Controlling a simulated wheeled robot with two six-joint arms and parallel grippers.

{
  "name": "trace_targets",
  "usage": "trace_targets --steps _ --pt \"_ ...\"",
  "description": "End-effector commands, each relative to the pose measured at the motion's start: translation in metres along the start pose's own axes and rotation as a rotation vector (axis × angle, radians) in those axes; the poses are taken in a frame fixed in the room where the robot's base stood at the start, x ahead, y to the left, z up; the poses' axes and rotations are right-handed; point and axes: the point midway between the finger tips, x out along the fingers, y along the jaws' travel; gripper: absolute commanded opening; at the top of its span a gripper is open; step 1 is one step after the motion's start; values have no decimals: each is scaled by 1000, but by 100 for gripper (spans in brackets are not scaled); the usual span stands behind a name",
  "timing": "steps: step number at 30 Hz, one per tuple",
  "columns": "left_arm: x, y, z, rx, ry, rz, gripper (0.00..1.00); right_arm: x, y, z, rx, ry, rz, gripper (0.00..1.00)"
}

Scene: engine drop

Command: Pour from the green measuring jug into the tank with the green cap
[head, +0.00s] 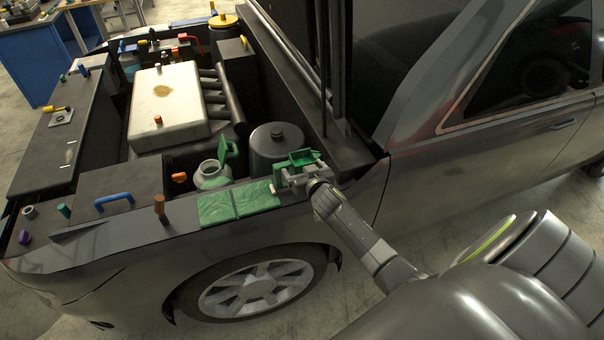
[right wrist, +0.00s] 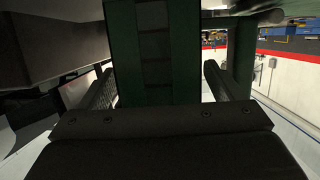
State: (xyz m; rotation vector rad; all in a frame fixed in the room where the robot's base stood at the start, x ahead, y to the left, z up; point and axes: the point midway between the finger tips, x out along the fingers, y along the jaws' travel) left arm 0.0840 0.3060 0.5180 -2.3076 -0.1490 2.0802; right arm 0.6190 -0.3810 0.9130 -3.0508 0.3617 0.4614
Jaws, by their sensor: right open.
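The green measuring jug (head: 299,156) is at the fender's edge, right of the round black canister. My right gripper (head: 290,174) is at the jug, partly covering it. In the right wrist view a dark green part of the jug (right wrist: 155,60) fills the space between the two open fingers of my right gripper (right wrist: 154,88). I cannot tell whether either finger touches it. The pale tank (head: 212,177) sits in the engine bay to the left, with its green cap (head: 229,151) standing raised at its opening. The liquid in the jug is not visible. My left gripper is out of view.
A green cloth (head: 236,204) lies on the fender (head: 160,226). The black canister (head: 276,143) stands between tank and jug. An orange cap (head: 179,178), a brown-handled tool (head: 160,207) and a blue handle (head: 114,200) are left of the tank. The hood prop (head: 324,80) rises behind.

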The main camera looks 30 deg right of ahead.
Motion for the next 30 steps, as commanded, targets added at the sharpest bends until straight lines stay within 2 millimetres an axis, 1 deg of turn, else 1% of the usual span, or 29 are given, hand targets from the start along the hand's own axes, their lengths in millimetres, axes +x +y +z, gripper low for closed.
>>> trace_targets --steps 3,10,11,23,30 --pt "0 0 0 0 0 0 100 6 0 0 0 -1 0 87" --pt "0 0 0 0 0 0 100 6 0 0 0 0 0 87" --pt "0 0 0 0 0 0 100 6 0 0 0 0 0 86" --pt "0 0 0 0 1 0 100 6 0 0 0 -1 0 34" --pt "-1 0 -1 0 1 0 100 6 0 -2 0 1 -1 33"
